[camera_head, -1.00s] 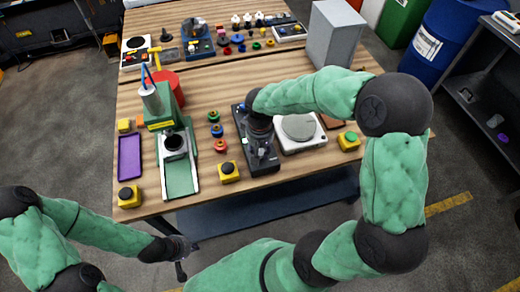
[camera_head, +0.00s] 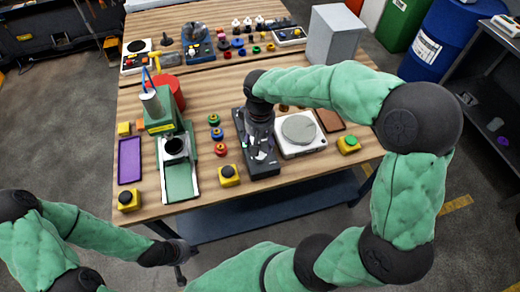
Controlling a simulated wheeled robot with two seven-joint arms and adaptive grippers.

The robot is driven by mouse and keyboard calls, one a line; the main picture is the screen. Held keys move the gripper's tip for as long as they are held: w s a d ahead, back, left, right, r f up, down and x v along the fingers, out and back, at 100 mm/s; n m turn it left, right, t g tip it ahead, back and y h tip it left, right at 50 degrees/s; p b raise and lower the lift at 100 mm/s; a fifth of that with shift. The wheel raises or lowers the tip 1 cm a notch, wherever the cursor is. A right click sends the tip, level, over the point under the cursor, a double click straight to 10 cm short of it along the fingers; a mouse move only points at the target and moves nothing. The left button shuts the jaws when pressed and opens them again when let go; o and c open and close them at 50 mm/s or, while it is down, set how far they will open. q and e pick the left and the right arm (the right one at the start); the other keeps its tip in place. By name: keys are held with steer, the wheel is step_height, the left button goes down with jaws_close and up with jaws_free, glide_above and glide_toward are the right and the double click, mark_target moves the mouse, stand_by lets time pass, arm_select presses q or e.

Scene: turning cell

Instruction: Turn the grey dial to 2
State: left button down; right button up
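A dark control panel (camera_head: 264,169) lies near the front middle of the wooden table. My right gripper (camera_head: 262,150) points down onto it, with its fingertips at or just over the panel's top. The gripper covers most of the panel, so I cannot make out a grey dial, its pointer or its numbers there. I cannot tell whether its fingers are open or shut, or whether they touch anything. My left gripper (camera_head: 181,270) hangs in front of the table's front edge, away from the panel. Its finger opening is too small to judge.
A white device with a round grey plate (camera_head: 299,130) stands just right of the panel. Yellow button boxes (camera_head: 229,176) and a green press (camera_head: 177,160) stand to the left. A grey box (camera_head: 334,36) stands behind. Bare wood lies between the panel and the back items.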

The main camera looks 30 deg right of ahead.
steer(key=shift+r, duration=2.5)
